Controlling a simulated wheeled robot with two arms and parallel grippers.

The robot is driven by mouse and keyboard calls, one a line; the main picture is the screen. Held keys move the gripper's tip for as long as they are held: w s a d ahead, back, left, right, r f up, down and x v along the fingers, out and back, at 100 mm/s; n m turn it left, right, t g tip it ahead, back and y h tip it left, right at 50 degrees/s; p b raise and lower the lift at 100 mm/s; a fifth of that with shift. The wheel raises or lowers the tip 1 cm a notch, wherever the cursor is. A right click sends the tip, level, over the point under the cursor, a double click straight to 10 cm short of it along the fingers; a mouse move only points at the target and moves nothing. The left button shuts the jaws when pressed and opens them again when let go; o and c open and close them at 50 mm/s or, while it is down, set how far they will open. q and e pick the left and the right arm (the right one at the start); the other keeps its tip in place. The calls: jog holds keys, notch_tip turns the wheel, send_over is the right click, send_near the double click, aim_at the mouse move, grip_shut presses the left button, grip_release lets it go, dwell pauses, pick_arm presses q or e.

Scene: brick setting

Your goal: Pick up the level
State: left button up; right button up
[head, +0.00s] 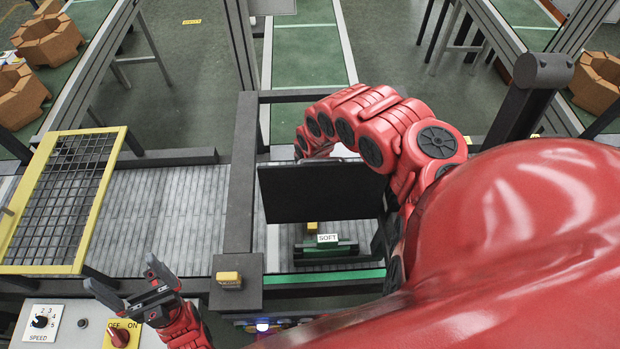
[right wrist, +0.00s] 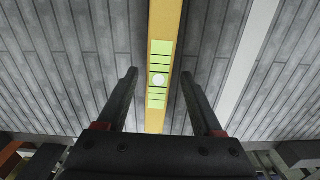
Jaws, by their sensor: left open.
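The level is a yellow bar (right wrist: 165,30) with light green markings and a round pale spot in its middle. It lies lengthwise over grey slats in the right wrist view. My right gripper (right wrist: 158,75) is open, with one finger on each side of the level as seen there; I cannot tell the height between them. In the head view the right gripper is hidden behind a black panel. A small yellow piece (head: 312,228) shows below that panel; I cannot tell if it is the level's end. My left gripper (head: 122,282) is open and empty at the lower left.
The black panel (head: 320,192) stands over the slatted conveyor (head: 165,215). A green-and-black block labelled SOFT (head: 328,241) is below it. A yellow-framed mesh guard (head: 65,200) is at left. A control panel with a SPEED dial (head: 42,321) lies near my left gripper.

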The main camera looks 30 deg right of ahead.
jog(key=shift+s+r, duration=0.2)
jog(key=shift+s, duration=0.15)
jog(key=shift+c, duration=2.4)
jog(key=shift+w+f, duration=0.3)
jog(key=shift+w, duration=0.1)
grip_shut()
jog(key=shift+s+r, duration=0.1)
jog(key=shift+s, duration=0.05)
jog(key=shift+w, duration=0.2)
